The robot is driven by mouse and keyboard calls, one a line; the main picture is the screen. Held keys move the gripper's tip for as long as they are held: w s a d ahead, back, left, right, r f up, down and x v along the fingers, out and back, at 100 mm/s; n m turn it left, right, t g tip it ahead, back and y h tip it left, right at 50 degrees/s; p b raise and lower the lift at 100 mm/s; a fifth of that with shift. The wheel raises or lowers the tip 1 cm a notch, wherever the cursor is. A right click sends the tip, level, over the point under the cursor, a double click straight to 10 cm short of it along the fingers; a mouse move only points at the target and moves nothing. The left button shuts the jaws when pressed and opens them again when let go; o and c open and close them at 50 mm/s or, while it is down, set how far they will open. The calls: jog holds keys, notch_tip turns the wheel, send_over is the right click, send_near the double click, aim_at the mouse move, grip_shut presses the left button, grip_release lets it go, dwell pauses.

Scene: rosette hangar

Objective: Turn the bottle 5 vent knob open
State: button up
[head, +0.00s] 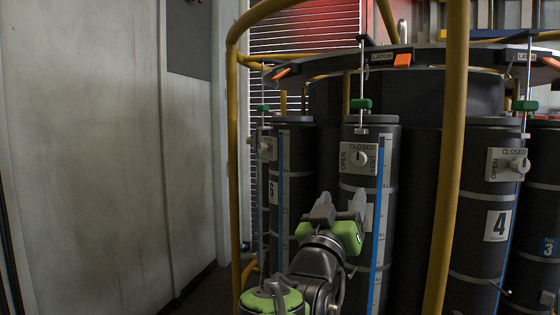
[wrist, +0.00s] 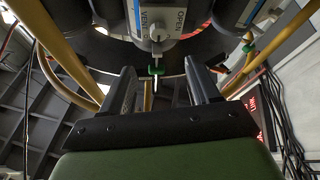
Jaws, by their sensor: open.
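The vent knob (head: 360,158) is a pale round knob on a white plate, on the middle dark bottle (head: 383,148). The plate reads CLOSED above and OPEN at the left. The knob's dark mark looks upright, toward CLOSED. This bottle's number is hidden behind my gripper; it stands beside bottle 4 (head: 482,255). My gripper (head: 341,202) is open and empty, in front of and below the knob. In the wrist view the knob (wrist: 157,33) lies beyond the fingertips, between the finger lines, apart from my open gripper (wrist: 158,72).
Yellow rails stand left (head: 233,150) and right (head: 452,150) of the middle bottle. A green clip (head: 361,104) on a thin rod sits above the plate. Orange latches (head: 402,60) line the top ring. The left side is a bare wall (head: 110,150).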

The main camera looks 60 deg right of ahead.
aim_at(358, 160)
jog(key=p+x, duration=0.3)
jog(key=x, duration=0.4)
jog(key=p+x, duration=0.3)
jog(key=x, duration=0.4)
jog(key=shift+s+r, duration=0.15)
jog(key=shift+s, duration=0.1)
jog(key=shift+w+d, duration=0.15)
jog(key=shift+d, duration=0.4)
jog(key=shift+a, duration=0.1)
jog(key=shift+c, duration=0.7)
jog(key=c, duration=0.9)
